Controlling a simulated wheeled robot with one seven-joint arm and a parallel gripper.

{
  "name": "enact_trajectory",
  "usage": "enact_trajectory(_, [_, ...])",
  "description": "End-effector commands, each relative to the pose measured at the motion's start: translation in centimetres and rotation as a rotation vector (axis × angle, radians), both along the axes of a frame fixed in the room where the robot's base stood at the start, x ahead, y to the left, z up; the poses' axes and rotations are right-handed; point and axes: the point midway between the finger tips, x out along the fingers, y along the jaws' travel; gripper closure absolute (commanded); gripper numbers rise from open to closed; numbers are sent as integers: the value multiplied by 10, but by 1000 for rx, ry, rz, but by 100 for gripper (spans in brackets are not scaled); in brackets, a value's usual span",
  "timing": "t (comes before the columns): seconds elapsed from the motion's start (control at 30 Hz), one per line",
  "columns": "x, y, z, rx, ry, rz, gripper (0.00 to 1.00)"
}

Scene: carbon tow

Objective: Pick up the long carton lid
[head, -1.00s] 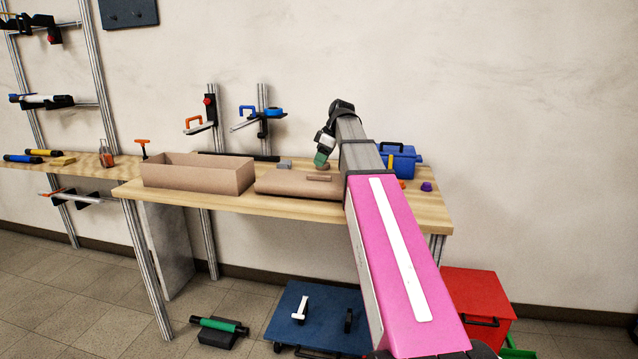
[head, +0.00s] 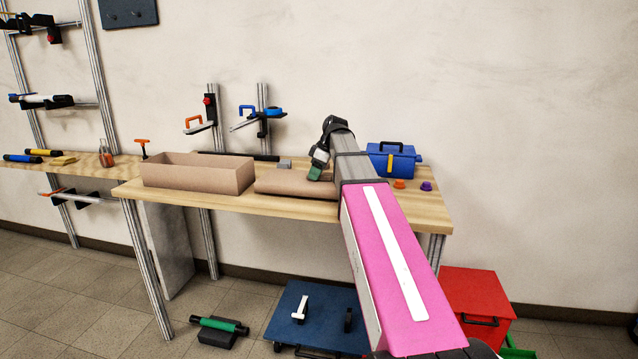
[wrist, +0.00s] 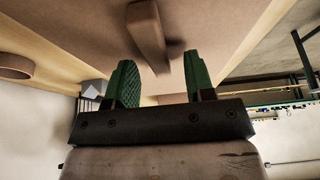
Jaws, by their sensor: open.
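The long carton lid (head: 284,182) is a flat brown cardboard piece lying on the wooden workbench, right of the open carton. In the wrist view its brown face (wrist: 90,25) fills the top, with a raised bar-shaped handle (wrist: 147,30) on it. My gripper (head: 314,172) is over the right part of the lid and hides the handle in the head view. In the wrist view its green fingers (wrist: 158,82) are open, one to each side of the line of the handle. The handle's near end lies between or just beyond the fingertips; contact cannot be told.
The open brown carton (head: 195,184) stands left of the lid on the workbench (head: 400,213). A blue toolbox (head: 392,162) and small orange and purple pieces (head: 412,185) are to the right. A grey block (head: 285,164) sits behind the lid.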

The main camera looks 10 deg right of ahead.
Motion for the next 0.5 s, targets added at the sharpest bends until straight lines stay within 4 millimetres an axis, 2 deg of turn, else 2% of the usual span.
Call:
enact_trajectory(0.27, [0,0,-3,0,0,0,51])
enact_trajectory(0.37, [0,0,-3,0,0,0,80])
enact_trajectory(0.4, [0,0,-3,0,0,0,93])
enact_trajectory(0.43, [0,0,-3,0,0,0,100])
enact_trajectory(0.5, [0,0,-3,0,0,0,100])
